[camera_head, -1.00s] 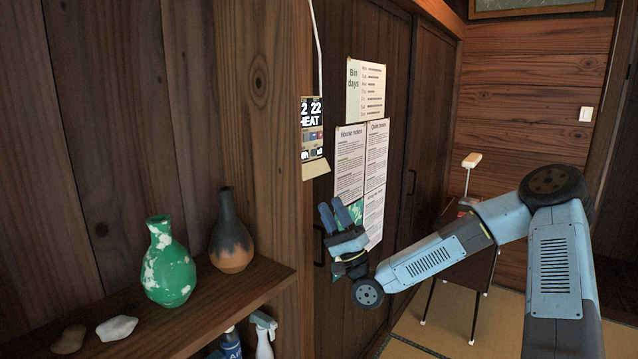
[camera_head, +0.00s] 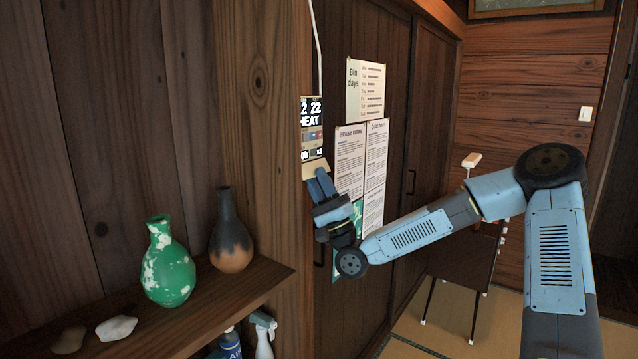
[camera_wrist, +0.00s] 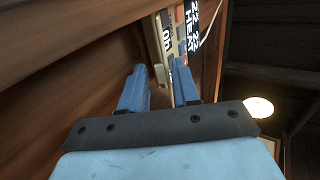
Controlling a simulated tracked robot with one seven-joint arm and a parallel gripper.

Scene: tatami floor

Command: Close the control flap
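The wall control panel (camera_head: 312,130) has a dark display reading HEAT and 22, with buttons below. It hangs on the dark wood wall. Its cream control flap (camera_head: 314,169) hangs open at the lower edge, tilted outward. My gripper (camera_head: 318,178) points up just below the flap, its fingertips close to or at the flap's underside; I cannot tell whether they touch. In the wrist view the fingers (camera_wrist: 158,68) stand apart with a gap between them. The panel (camera_wrist: 192,28) appears beyond the tips, and the cream flap (camera_wrist: 161,74) shows in the gap.
A shelf (camera_head: 215,300) at left carries a green vase (camera_head: 168,265), a dark bottle vase (camera_head: 231,240) and stones. Spray bottles stand below. Paper notices (camera_head: 362,150) hang right of the panel. A small dark table (camera_head: 462,265) stands behind my arm.

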